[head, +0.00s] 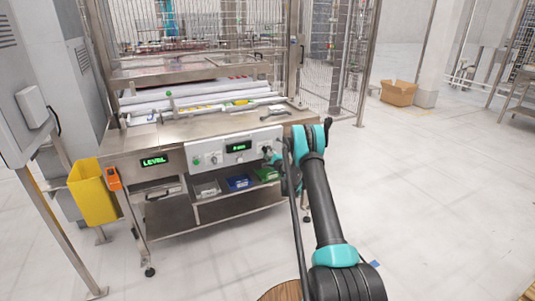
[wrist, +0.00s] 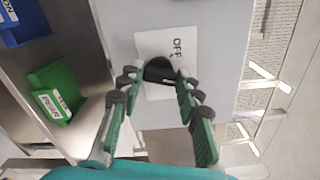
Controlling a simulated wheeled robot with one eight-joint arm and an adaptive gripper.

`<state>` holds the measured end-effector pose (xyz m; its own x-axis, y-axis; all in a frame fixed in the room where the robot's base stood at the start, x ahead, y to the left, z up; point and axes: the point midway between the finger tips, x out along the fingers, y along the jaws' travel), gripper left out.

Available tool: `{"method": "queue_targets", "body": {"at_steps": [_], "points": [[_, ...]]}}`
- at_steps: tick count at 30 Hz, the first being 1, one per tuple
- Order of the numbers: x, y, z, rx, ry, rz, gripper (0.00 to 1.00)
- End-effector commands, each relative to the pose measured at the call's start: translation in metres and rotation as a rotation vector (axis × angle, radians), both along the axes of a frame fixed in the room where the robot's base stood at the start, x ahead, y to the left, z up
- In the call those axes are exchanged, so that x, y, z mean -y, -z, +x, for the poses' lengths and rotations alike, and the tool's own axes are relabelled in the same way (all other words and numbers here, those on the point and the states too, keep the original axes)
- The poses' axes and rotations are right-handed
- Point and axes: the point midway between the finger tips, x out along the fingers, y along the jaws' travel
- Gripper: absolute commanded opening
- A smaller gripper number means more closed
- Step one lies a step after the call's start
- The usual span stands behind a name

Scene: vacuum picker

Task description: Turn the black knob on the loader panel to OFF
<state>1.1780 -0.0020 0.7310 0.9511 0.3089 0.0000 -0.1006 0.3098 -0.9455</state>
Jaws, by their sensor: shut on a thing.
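The black knob (wrist: 159,70) shows in the wrist view on a white label plate (wrist: 152,43) of the loader panel. The word OFF is printed on the plate above the knob in that view. My gripper (wrist: 158,77) is shut on the knob, with a green finger on each side of it. The knob's pointer is mostly hidden, so I cannot tell its setting. In the head view, my gripper (head: 277,158) is at the right end of the light loader panel (head: 222,155), and the arm partly hides that end.
A green bin (wrist: 58,90) and a blue bin (wrist: 22,20) sit on the shelf below the panel. A yellow container (head: 93,192) and an orange device (head: 113,178) are at the table's left. A cardboard box (head: 398,93) stands far right. The floor on the right is largely clear.

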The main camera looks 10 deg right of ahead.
Motion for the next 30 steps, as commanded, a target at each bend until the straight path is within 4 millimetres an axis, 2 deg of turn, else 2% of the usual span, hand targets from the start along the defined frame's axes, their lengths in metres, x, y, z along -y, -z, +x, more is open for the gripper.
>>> {"method": "queue_targets", "body": {"at_steps": [30], "points": [[0.0001, 0.0032, -0.0015, 0.287, -0.001, -0.883, 0.05]]}}
